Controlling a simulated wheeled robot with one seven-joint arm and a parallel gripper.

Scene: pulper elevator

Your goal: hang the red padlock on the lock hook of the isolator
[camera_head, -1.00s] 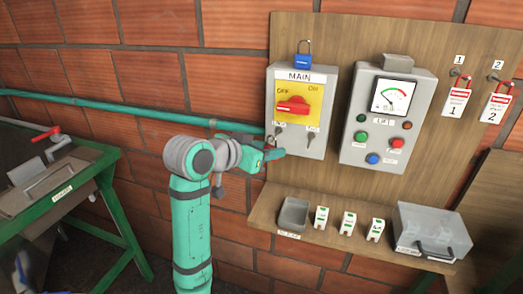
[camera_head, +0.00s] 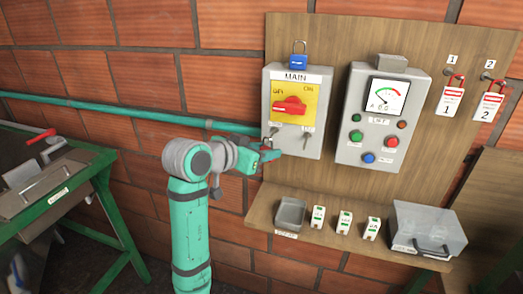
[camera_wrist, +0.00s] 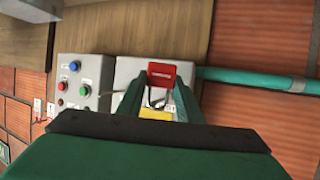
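The isolator (camera_head: 313,148) is a grey box on the wooden board, with a yellow plate and a red rotary handle (camera_head: 289,106) marked MAIN. Two small metal fittings with labels sit below the plate; which one is the lock hook is too small to read. My gripper (camera_head: 272,153) is at the isolator's lower left edge. In the wrist view, the red padlock (camera_wrist: 162,74) is between the fingertips of my gripper (camera_wrist: 160,82), its shackle toward the yellow plate (camera_wrist: 155,114). Whether the shackle touches a hook I cannot tell. The head view hides most of the padlock behind my gripper.
A blue padlock (camera_head: 298,61) is on top of the isolator. A grey control box (camera_head: 356,154) stands to its right, with tags (camera_head: 452,101) on hooks beyond. A shelf below holds a tray (camera_head: 290,213), small white-green blocks and a clear-lidded box (camera_head: 428,228). A green pipe (camera_head: 140,114) runs left.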

